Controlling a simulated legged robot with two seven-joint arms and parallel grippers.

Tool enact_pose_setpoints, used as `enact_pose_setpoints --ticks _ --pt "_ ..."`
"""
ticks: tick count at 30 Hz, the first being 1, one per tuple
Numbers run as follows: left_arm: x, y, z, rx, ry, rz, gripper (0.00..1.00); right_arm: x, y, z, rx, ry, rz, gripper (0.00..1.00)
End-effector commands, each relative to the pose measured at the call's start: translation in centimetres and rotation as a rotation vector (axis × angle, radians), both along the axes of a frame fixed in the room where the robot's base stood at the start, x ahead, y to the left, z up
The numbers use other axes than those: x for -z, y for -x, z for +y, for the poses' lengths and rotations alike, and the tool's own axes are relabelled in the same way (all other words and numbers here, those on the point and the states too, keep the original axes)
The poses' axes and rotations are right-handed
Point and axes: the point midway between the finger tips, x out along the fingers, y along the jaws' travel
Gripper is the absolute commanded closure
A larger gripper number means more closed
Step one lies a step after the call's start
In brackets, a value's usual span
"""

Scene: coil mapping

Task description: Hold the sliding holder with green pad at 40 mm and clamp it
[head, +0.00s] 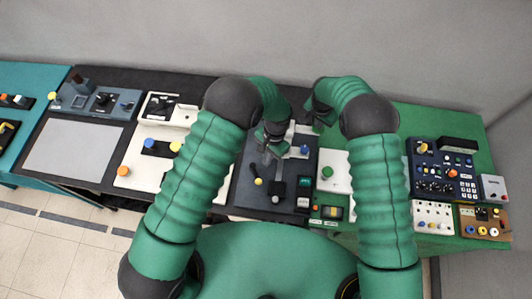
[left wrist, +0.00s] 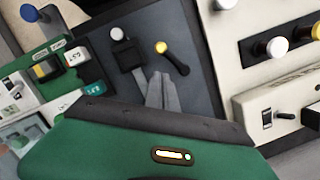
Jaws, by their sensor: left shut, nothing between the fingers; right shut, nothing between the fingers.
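My left gripper (head: 268,153) is over the dark panel in the middle of the bench, with its fingers shut and empty. Its grey fingers (left wrist: 160,92) also show in the left wrist view, pointing towards a black block (left wrist: 130,55) with a white knob and a lever with a yellow knob (left wrist: 162,47). In the head view the black block (head: 279,187) and yellow knob (head: 258,182) are just below the gripper. My right gripper (head: 312,117) is shut, at the panel's upper right edge. I cannot make out a green pad; the sliding holder is not clearly identifiable.
A small box with a teal display (head: 304,184) stands at the panel's right. A blue knob (head: 304,150) is near the right gripper. White panels with knobs flank the dark panel, and a dark blue control box (head: 442,170) stands far right.

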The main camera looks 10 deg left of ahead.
Motion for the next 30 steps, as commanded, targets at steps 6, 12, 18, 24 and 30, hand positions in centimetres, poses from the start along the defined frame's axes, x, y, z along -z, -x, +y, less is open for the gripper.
enact_pose_setpoints --ticks 6,12,18,24,30 --pt "1.0 0.3 -0.5 0.012 -0.032 0.035 1.00 0.1 0.0 0.0 0.000 0.000 0.000 1.00" --pt "4.9 1.2 0.1 0.012 -0.031 0.035 1.00 0.1 0.0 -0.1 0.000 0.001 0.000 1.00" --pt "8.2 1.8 0.6 0.011 -0.031 0.033 1.00 0.1 0.0 0.0 0.000 0.000 0.000 1.00" --pt "9.4 2.0 0.7 0.011 -0.029 0.031 1.00 0.0 0.0 0.0 0.000 0.000 0.000 1.00" --pt "9.4 2.0 0.7 0.012 -0.029 0.031 1.00 0.0 0.0 0.0 0.000 0.000 0.000 1.00"
